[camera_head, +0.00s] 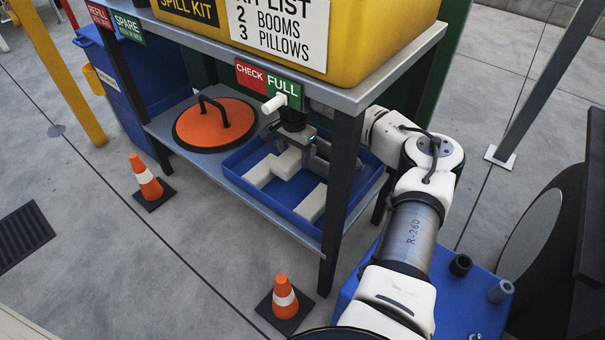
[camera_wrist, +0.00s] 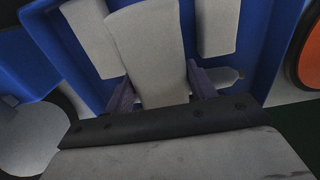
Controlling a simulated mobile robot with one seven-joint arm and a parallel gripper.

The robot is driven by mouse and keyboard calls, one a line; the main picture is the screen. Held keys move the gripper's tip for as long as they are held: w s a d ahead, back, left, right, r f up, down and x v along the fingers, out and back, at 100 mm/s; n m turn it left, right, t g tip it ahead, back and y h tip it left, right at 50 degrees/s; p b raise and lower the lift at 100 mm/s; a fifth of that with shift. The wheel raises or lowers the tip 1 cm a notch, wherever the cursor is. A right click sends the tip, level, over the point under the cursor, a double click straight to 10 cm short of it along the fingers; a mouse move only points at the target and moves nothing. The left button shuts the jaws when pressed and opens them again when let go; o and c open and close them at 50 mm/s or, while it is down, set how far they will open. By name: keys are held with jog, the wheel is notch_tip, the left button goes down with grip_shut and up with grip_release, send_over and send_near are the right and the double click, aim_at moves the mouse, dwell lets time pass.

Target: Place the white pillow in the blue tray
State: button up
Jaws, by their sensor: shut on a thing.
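The blue tray (camera_head: 265,207) sits on the lower shelf of the bench. My gripper (camera_head: 298,152) reaches in under the upper shelf and is over the tray. It is shut on a white pillow (camera_head: 287,163), which is between two other white pillows. In the wrist view the held white pillow (camera_wrist: 150,45) lies between my two fingers (camera_wrist: 158,80), inside the outline of the blue tray (camera_wrist: 265,45). I cannot tell whether it touches the tray floor. The other white pillows lie in the tray, on the left (camera_wrist: 88,35) and on the right (camera_wrist: 218,25).
An orange lid (camera_head: 215,125) with a black handle lies left of the tray on the lower shelf (camera_head: 200,165). A dark bench leg (camera_head: 340,190) and the upper shelf edge (camera_head: 385,75) are close to my arm. Two traffic cones (camera_head: 147,180) (camera_head: 284,298) stand on the floor.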

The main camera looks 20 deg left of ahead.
aim_at(295, 185)
notch_tip(295, 185, down, 10)
jog(key=shift+s+r+b, duration=0.1)
jog(key=shift+r+b, duration=0.15)
jog(key=shift+b, duration=1)
jog(key=shift+f, duration=0.15)
jog(key=o, duration=1)
notch_tip(295, 185, up, 12)
jog(key=p, duration=0.3)
